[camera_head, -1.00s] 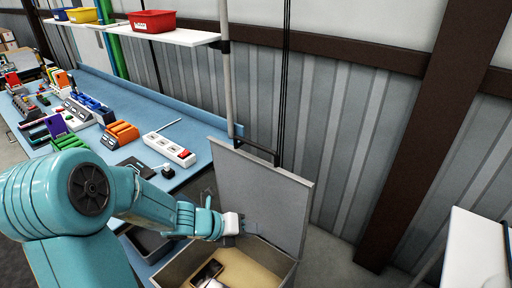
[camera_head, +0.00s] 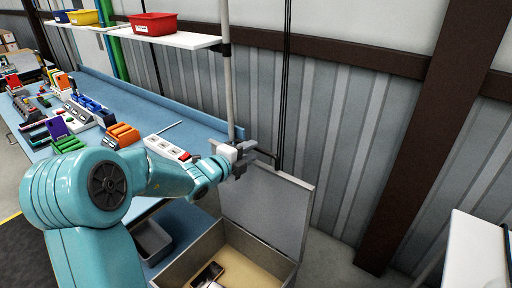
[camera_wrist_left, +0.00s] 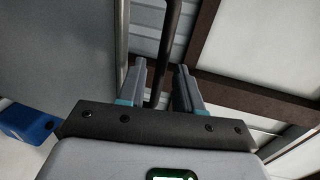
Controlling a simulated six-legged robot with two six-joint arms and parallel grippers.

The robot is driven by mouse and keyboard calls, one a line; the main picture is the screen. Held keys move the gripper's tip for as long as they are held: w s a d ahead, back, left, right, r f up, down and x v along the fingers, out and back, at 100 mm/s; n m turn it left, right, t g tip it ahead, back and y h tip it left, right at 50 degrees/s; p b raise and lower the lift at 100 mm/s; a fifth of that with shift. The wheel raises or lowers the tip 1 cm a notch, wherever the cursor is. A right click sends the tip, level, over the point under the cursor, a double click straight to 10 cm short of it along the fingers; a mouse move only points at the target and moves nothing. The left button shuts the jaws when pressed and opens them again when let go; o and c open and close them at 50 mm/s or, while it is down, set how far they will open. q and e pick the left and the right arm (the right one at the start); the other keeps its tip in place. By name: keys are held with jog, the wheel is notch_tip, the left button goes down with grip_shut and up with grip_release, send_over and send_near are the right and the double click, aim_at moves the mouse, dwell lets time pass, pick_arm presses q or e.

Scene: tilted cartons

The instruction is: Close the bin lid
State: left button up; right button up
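The grey bin (camera_head: 184,262) stands at the lower middle of the head view. Its lid (camera_head: 272,205) is open and stands up, tilted back, at the bin's far side. A dark bar handle (camera_head: 264,155) is on the lid's top edge. My left gripper (camera_head: 246,153) is at the handle's left end. In the left wrist view, the two fingers (camera_wrist_left: 161,75) are apart, with the dark handle bar (camera_wrist_left: 169,45) running between them and gaps visible. Whether a finger touches the bar is unclear. My right gripper is not in view.
A phone-like object (camera_head: 207,274) lies in the bin. A dark tray (camera_head: 151,240) is left of it. The blue workbench (camera_head: 185,125) holds a white power strip (camera_head: 167,147) and several racks. A corrugated wall (camera_head: 340,130) stands behind the lid. A white surface (camera_head: 475,255) is at right.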

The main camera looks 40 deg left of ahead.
aim_at(255, 149)
pick_arm(q)
jog(key=shift+w+a+f, duration=0.1)
jog(key=shift+w+f, duration=0.05)
jog(key=shift+w, duration=0.8)
jog(key=shift+w+a+f, duration=0.1)
jog(key=shift+w+f, duration=0.05)
jog(key=shift+w, duration=0.75)
jog(key=shift+s, duration=0.15)
grip_shut()
